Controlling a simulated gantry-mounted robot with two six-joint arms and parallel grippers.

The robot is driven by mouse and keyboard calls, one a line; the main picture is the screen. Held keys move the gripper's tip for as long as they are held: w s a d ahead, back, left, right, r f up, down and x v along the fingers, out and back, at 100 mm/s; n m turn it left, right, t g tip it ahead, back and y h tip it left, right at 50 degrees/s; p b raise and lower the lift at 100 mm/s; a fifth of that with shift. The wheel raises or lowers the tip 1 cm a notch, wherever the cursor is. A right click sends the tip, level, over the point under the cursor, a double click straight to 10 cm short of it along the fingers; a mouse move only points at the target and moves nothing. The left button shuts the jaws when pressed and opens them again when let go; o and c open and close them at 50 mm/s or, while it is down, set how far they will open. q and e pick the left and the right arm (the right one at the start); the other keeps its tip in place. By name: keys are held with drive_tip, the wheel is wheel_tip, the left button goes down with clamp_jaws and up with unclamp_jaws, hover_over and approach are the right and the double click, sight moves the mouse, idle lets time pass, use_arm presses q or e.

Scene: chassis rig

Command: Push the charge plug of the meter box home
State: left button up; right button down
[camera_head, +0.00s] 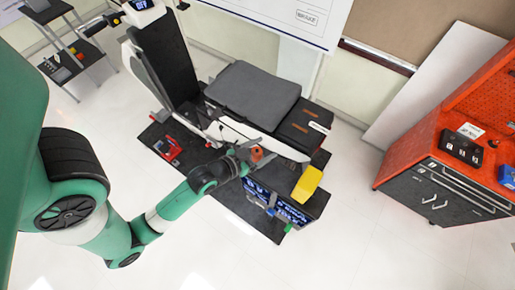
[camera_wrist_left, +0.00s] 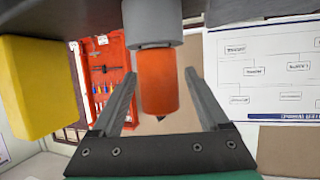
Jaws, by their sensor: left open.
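The charge plug, an orange cylinder (camera_wrist_left: 160,85), hangs below a grey collar (camera_wrist_left: 152,20) in the left wrist view. It also shows as a small orange spot (camera_head: 257,154) in the head view, at the seat's front side. My left gripper (camera_head: 246,156) is there with its fingers apart. In the left wrist view the open fingers (camera_wrist_left: 160,100) stand on either side of the plug, with gaps visible. A dark box with lit blue-white marks (camera_head: 280,207), possibly the meter box, sits below the seat. How deep the plug sits is unclear. My right gripper is not in view.
A yellow block (camera_head: 307,184) juts out close to the right of the plug, also large at left in the wrist view (camera_wrist_left: 38,85). The chassis seat (camera_head: 253,93) is behind. A red tool cabinet (camera_head: 450,150) stands at right. The floor in front is clear.

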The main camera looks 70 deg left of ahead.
use_arm(q)
drive_tip(key=v, duration=1.1)
drive_tip(key=shift+s+b, duration=0.15)
drive_tip(key=shift+b, duration=0.3)
drive_tip(key=shift+r, duration=0.15)
